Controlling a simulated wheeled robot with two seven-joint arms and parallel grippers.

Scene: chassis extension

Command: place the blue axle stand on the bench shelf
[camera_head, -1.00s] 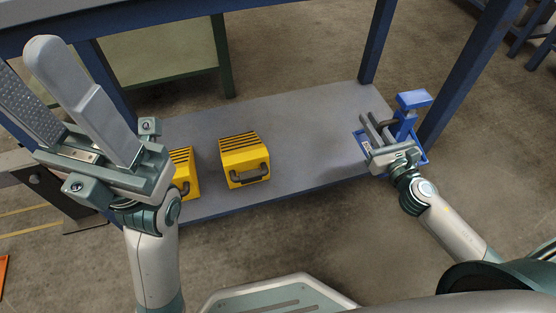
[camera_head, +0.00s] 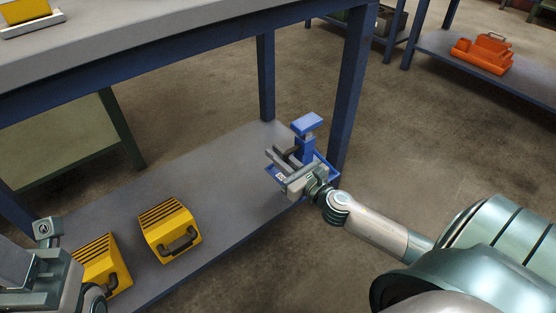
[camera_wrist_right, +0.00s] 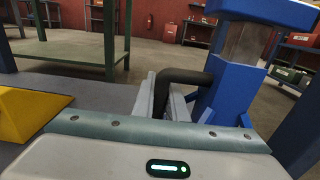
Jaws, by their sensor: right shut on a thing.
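The blue axle stand (camera_head: 307,140) is upright at the right end of the grey bench shelf (camera_head: 228,190), near the front right bench leg. My right gripper (camera_head: 284,165) is shut on it, around its dark bent handle. The handle (camera_wrist_right: 178,78) and the blue post (camera_wrist_right: 238,85) show in the right wrist view. The stand's base is partly hidden by the gripper, and I cannot tell whether it touches the shelf. My left gripper is outside the head view; only part of my left wrist shows at the lower left.
Two yellow chocks sit on the shelf to the left, one (camera_head: 170,228) nearer the stand and one (camera_head: 102,265) by my left wrist. Bare shelf lies between chock and stand. Blue bench legs (camera_head: 352,85) rise close by. Orange cases (camera_head: 482,53) lie on another shelf behind.

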